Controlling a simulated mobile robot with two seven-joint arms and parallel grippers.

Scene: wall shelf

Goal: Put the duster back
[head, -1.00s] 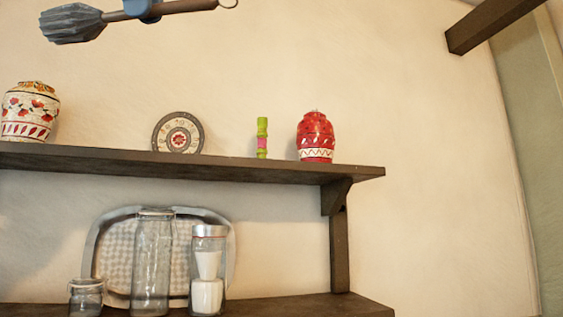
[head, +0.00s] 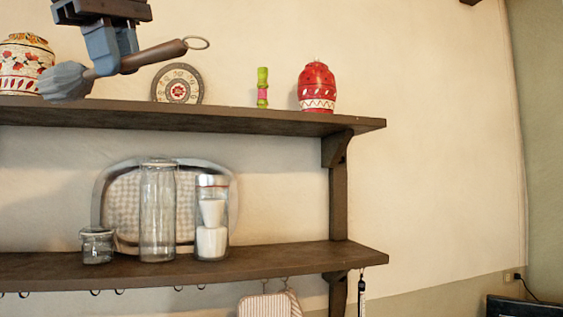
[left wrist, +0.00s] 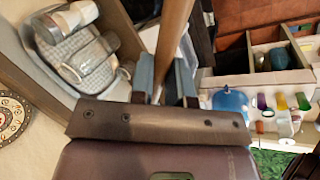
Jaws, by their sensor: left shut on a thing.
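The duster shows in the head view at the upper left, with a grey-blue bristle head (head: 65,82) at its left end and a brown handle (head: 160,54) ending in a metal ring (head: 196,43) at its right. My left gripper (head: 112,66) comes down from above and is shut on the duster's handle. The duster is tilted, ring end higher, in front of the upper shelf's left part. In the left wrist view the handle (left wrist: 173,35) runs between the fingers (left wrist: 165,85). My right gripper is not in view.
The upper shelf (head: 270,122) bears a patterned jar (head: 22,52), a round dial (head: 179,82), a green-pink piece (head: 262,86) and a red jar (head: 316,86). The lower shelf (head: 300,259) holds glass jars (head: 157,215) and a tray. Hooks underneath hold a striped cloth (head: 268,305) and a thin tool (head: 361,290).

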